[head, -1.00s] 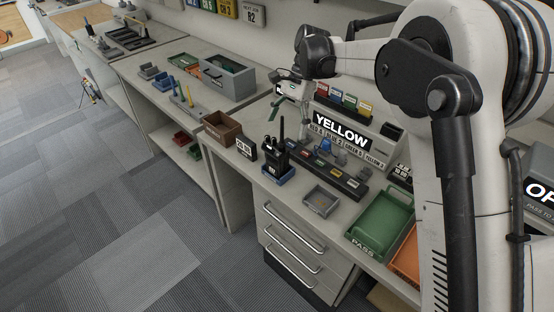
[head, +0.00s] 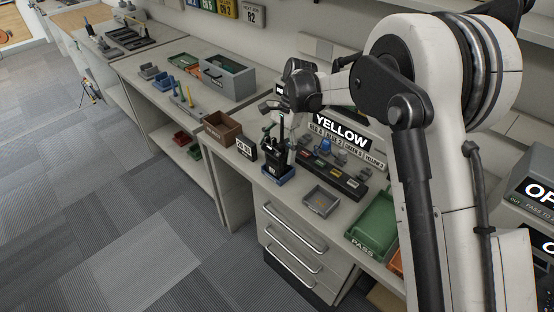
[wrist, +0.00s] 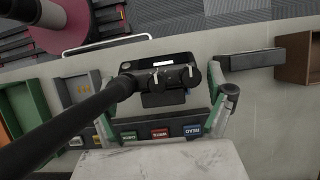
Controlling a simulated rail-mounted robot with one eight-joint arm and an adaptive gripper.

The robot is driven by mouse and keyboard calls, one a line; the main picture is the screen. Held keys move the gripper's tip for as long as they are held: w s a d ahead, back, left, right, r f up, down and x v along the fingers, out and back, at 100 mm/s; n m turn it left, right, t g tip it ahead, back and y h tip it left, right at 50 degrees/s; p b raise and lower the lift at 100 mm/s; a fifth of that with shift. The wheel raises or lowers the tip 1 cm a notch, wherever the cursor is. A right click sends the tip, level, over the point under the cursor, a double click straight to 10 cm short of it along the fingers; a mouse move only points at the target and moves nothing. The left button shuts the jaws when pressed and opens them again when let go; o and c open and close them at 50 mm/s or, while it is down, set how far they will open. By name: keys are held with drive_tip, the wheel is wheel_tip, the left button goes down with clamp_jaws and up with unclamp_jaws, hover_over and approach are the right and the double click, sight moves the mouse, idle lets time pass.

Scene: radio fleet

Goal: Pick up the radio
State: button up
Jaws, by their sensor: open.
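The black radio (head: 277,160) stands upright in a small blue holder (head: 281,178) on the bench. In the wrist view I look down on the top of the radio (wrist: 165,75), with its two knobs. Its thick antenna (wrist: 85,120) runs toward the camera and out at the lower left. My gripper (head: 276,136) is open, over the radio's upper part. In the wrist view the green-edged fingers of my gripper (wrist: 163,84) lie to either side of the radio, with gaps. I cannot tell how far down the fingers reach.
A dark rack with coloured labels (head: 333,175) and a YELLOW sign (head: 340,131) stand behind the radio. A small sign (head: 246,149) and brown box (head: 222,127) are left. A grey tray (head: 320,201) and green PASS tray (head: 374,223) are right.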

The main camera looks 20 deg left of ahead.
drive_tip(key=shift+c, duration=0.5)
drive_tip(key=c, duration=1.5)
drive_tip(key=shift+c, duration=0.2)
